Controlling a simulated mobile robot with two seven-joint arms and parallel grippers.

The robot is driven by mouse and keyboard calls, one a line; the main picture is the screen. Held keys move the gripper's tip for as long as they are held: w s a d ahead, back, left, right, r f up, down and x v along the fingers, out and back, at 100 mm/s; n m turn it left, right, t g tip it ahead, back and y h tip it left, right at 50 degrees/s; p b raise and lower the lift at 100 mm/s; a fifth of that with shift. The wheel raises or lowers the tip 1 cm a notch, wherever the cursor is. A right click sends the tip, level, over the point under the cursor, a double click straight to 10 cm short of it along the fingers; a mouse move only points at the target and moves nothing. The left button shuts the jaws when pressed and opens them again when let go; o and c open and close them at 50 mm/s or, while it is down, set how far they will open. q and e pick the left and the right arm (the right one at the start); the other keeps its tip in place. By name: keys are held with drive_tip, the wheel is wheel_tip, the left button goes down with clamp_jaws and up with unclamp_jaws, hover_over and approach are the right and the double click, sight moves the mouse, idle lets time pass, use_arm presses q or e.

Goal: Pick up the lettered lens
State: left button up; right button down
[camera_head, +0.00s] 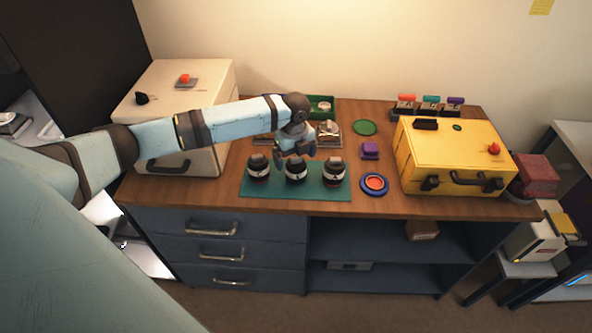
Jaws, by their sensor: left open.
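Three dark lenses with pale bands stand upright in a row on the green mat (312,192): a left lens (258,169), a middle lens (295,170) and a right lens (334,172). The bands are too small for me to read any letters. My left gripper (294,161) is open and points down over the middle lens, with its fingers close to that lens's top. I cannot tell whether they touch it. No lens is visibly held. My right gripper is out of view.
A white case (205,78) stands on the left and a yellow case (450,150) on the right. A green tray (322,104), a purple block (370,150), a blue-rimmed disc (374,184) and a green disc (365,127) lie nearby. The wooden worktop (210,198) is clear along its front.

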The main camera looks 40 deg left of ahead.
sight(297, 163)
use_arm(q)
drive_tip(key=f, duration=0.4)
drive_tip(key=shift+d+f, duration=0.15)
drive_tip(key=shift+d, duration=0.1)
drive_tip(key=c, duration=1)
drive_tip(key=shift+w, duration=0.1)
